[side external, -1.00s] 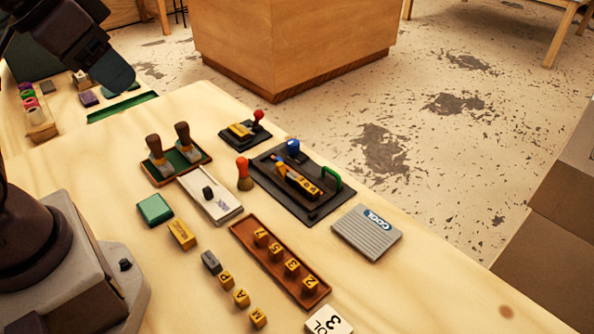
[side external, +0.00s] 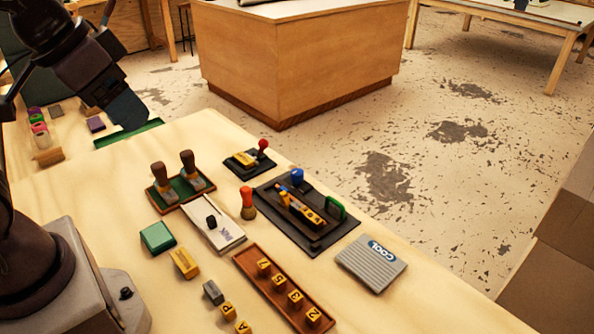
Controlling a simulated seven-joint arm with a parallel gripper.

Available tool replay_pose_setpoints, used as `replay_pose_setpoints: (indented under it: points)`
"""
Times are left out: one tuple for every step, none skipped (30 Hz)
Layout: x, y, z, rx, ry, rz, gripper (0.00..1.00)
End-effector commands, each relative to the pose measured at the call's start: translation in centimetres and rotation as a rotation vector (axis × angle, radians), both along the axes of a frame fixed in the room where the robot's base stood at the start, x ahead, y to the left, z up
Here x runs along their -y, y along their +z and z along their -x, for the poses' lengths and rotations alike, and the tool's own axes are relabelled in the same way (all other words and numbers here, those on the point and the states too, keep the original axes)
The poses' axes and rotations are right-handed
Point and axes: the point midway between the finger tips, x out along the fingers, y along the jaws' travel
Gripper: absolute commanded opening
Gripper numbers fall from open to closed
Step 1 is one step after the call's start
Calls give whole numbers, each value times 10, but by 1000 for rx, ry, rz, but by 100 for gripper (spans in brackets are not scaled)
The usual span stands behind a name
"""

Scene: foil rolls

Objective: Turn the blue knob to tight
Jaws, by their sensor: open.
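The blue knob (side external: 297,175) sits at the back of a black plate-shaped device (side external: 327,239) on the wooden table. A yellow and grey bar (side external: 302,208) lies across the middle of this device, and a green handle (side external: 336,208) stands at its right side. No tight marking by the knob can be read. My gripper (side external: 135,112) is at the upper left, above the table's back left part and well away from the knob. It is open and looks empty; its fingertips are hard to make out.
An orange-topped stamp (side external: 248,203) stands just left of the device. A small black device with a red knob (side external: 250,158) is behind it. A grey COOL pad (side external: 371,264), a brown tray of number blocks (side external: 283,285) and a tray with two stamps (side external: 180,190) stand around it.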

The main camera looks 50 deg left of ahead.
Motion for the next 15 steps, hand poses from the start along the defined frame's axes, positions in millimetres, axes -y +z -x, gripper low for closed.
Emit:
replay_pose_setpoints:
  points:
    - [-1,-9,-4,-50,7,-6,60]
    - [-1,-14,-7,-78,10,-9,60]
    - [1,-19,-13,-117,15,-1,60]
    - [4,-23,-20,-143,21,15,60]
    - [8,-27,-28,-161,29,38,60]
    - [16,-32,-42,-171,50,83,60]
    - [22,-36,-54,-173,75,123,60]
    - [28,-39,-66,-172,104,166,60]
    - [37,-44,-84,-165,156,233,60]
    - [43,-47,-98,-158,203,288,60]
    - [49,-51,-113,-148,252,343,60]
    - [57,-55,-132,-133,329,424,60]
    - [62,-59,-148,-123,394,487,60]
    - [67,-63,-163,-112,463,552,60]
    - [73,-68,-184,-98,567,643,60]
